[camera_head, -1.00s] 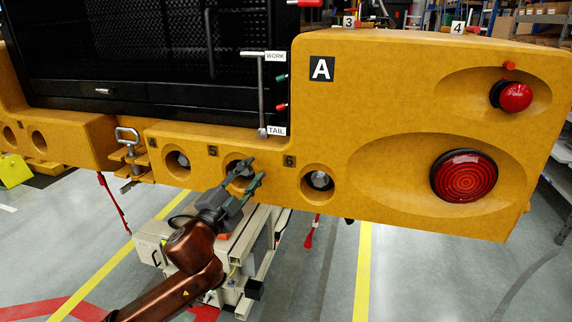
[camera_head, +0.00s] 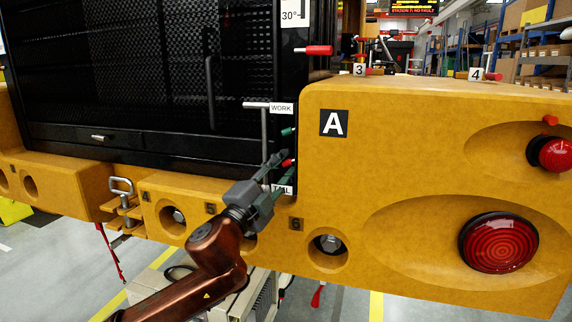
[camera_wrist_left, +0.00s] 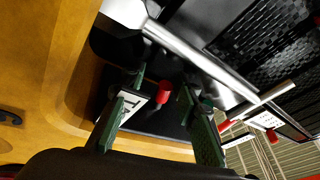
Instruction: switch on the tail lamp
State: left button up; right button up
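The TAIL label (camera_head: 284,189) is at the lower end of a dark switch strip, partly hidden by my gripper. A small red-tipped lever (camera_head: 288,162) sits just above it, and a green-tipped one (camera_head: 288,131) higher up, below the WORK label (camera_head: 282,108). My left gripper (camera_head: 279,171) is at the TAIL label, fingers apart and empty. In the left wrist view a red-tipped lever (camera_wrist_left: 165,91) shows beyond and between the open fingers (camera_wrist_left: 160,112); contact cannot be told. A large round red lamp (camera_head: 498,243) sits in the yellow body with no clear glow. My right gripper is not in view.
A grey vertical bar (camera_head: 264,140) stands close left of the labels; a metal bar (camera_wrist_left: 205,65) crosses the left wrist view. The yellow body (camera_head: 400,140) bulges out on the right. A red-tipped handle (camera_head: 318,50) sticks out above.

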pick_arm(q)
jog(key=shift+d+r, duration=0.1)
jog(key=shift+r, duration=0.15)
jog(key=shift+s+r, duration=0.2)
jog(key=shift+r, duration=0.05)
jog(key=shift+w+f, duration=0.15)
jog(key=shift+w, duration=0.15)
jog(key=shift+s, duration=0.15)
jog(key=c, duration=0.4)
grip_shut()
